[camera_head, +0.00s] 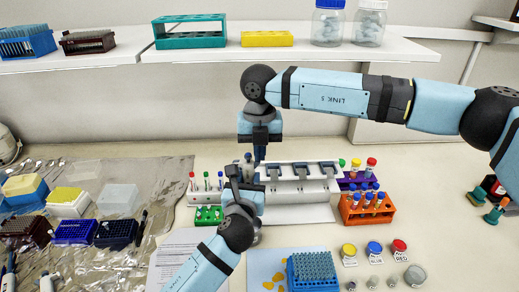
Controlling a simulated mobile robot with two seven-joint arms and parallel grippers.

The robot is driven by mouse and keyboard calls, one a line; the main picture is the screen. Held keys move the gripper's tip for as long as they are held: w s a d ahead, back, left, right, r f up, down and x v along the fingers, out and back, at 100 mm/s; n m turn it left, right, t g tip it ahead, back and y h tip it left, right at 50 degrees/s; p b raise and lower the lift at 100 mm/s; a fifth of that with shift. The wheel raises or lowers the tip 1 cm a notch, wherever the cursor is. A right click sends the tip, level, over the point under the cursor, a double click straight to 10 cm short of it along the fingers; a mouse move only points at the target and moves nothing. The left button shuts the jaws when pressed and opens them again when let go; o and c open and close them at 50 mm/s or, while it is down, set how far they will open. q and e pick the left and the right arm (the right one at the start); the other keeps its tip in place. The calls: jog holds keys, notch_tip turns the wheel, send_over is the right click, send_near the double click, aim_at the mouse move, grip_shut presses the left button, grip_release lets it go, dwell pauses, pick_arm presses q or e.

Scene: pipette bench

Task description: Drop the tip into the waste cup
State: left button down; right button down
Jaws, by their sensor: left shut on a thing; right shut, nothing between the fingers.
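My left gripper (243,179) is at the middle of the bench, in front of the white pipette stand (300,212). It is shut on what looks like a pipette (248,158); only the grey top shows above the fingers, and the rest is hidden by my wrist. I cannot see a tip. My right gripper (260,154) points down just above and behind it, shut and empty. A grey round cup-like thing (415,275) stands at the front right; I cannot tell if it is the waste cup.
Tube racks, an orange one (352,217) and a green one (208,222), flank the stand. A blue tip rack (312,285) stands in front. Capped jars (349,250) are at the right. Tip boxes (75,234) crowd the left. A shelf (290,52) runs behind.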

jog(key=shift+f, duration=0.85)
jog(key=shift+r, duration=0.85)
dwell(0.9)
jog(key=shift+r, duration=2.95)
pick_arm(q)
jog(key=shift+r, duration=0.1)
